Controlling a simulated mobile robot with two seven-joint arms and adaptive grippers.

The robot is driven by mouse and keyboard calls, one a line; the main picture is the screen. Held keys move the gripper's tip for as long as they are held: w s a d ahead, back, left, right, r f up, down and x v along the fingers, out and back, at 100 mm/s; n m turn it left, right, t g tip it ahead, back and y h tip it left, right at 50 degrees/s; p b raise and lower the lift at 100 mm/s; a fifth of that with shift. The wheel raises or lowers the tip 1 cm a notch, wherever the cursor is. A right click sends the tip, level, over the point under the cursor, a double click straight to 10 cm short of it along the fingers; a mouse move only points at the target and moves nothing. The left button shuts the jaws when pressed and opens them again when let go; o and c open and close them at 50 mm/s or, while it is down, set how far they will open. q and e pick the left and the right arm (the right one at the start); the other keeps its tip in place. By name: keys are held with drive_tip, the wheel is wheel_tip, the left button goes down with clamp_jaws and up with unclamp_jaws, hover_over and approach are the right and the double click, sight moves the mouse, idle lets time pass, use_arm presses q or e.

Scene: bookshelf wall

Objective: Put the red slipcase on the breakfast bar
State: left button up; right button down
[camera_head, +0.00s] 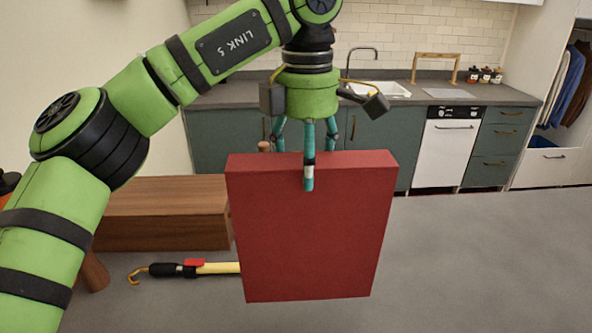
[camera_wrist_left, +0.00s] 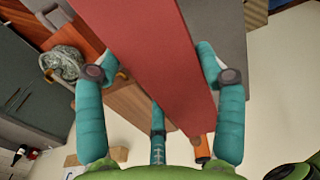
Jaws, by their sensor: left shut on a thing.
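The red slipcase (camera_head: 312,235) is a tall, flat red box standing upright at the middle of the head view. My left gripper (camera_head: 307,165) is above it and shut on its top edge, with one teal finger on the near face and the others behind. In the left wrist view the slipcase (camera_wrist_left: 150,45) runs between the teal fingers of the gripper (camera_wrist_left: 157,75). The grey breakfast bar top (camera_head: 480,265) lies below and around the slipcase. I cannot tell whether its bottom edge touches the surface. My right gripper is not in view.
A brown wooden box (camera_head: 160,212) is left of the slipcase. A yellow and black tool with a hook (camera_head: 195,268) lies in front of it, its right end hidden by the slipcase. The grey surface is clear at right. Green kitchen cabinets (camera_head: 385,140) stand behind.

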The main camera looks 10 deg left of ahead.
use_arm(q)
drive_tip(key=w+a+f+p, duration=0.2)
drive_tip(key=a+f+p, duration=0.1)
drive_tip(key=a+f, duration=0.6)
drive_tip(key=shift+w+a+f, duration=0.2)
drive_tip(key=shift+a+f, duration=0.15)
drive_tip(key=shift+a, duration=0.3)
drive_tip(key=o, duration=1.7)
drive_tip(key=shift+s+f, duration=0.1)
drive_tip(key=shift+f, duration=0.15)
drive_tip(key=shift+s+d, duration=0.1)
